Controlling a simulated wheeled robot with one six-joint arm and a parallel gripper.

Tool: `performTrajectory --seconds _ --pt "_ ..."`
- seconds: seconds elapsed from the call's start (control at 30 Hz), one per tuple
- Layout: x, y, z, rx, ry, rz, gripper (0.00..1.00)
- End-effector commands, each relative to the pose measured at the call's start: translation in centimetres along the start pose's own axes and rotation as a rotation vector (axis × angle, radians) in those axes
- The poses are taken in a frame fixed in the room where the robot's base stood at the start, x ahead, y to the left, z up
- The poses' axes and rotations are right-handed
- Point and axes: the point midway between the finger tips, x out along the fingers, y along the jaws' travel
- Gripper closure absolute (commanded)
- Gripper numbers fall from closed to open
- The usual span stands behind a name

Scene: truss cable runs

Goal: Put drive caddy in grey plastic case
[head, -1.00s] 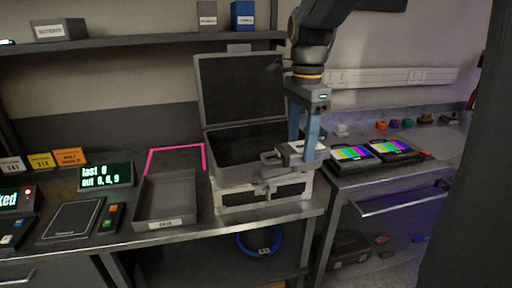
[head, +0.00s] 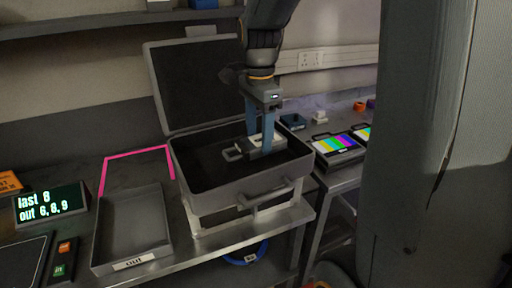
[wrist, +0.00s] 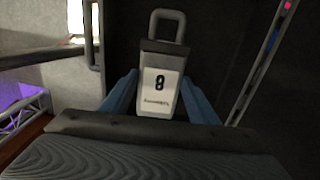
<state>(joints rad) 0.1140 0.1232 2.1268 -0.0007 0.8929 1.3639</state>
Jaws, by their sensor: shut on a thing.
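The drive caddy (head: 257,147) is a small grey block with a white label and a loop handle at its left end. In the wrist view the caddy (wrist: 158,90) shows the label figure 8 and its handle pointing up the picture. My gripper (head: 260,143) is shut on it, one blue finger on each side. The grey plastic case (head: 245,193) stands open on the bench, its dark lid (head: 200,83) raised at the back. The caddy is over or within the case's open mouth; I cannot tell whether it touches the dark inside.
A grey tray marked "out" (head: 132,228) stands left of the case, with a pink outline (head: 138,158) behind it. A display (head: 50,204) reads "last 8, out 6, 8, 9". Colour-bar screens (head: 340,145) lie to the right. A large grey upright (head: 425,150) fills the right side.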

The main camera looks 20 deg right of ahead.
Motion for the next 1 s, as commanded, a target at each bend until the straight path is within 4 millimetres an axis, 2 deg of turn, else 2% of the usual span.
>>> performTrajectory --seconds 0.4,0.8,0.83,0.93,1.0 --pt "4.3 0.0 -0.2 0.004 0.0 0.001 0.83" --pt "4.8 0.0 -0.2 0.004 0.0 -0.002 0.83" --pt "4.9 0.0 -0.2 0.004 0.0 -0.001 0.44" --pt "4.8 0.0 -0.2 0.004 0.0 -0.001 0.27" --pt "4.8 0.0 -0.2 0.004 0.0 -0.001 0.27"
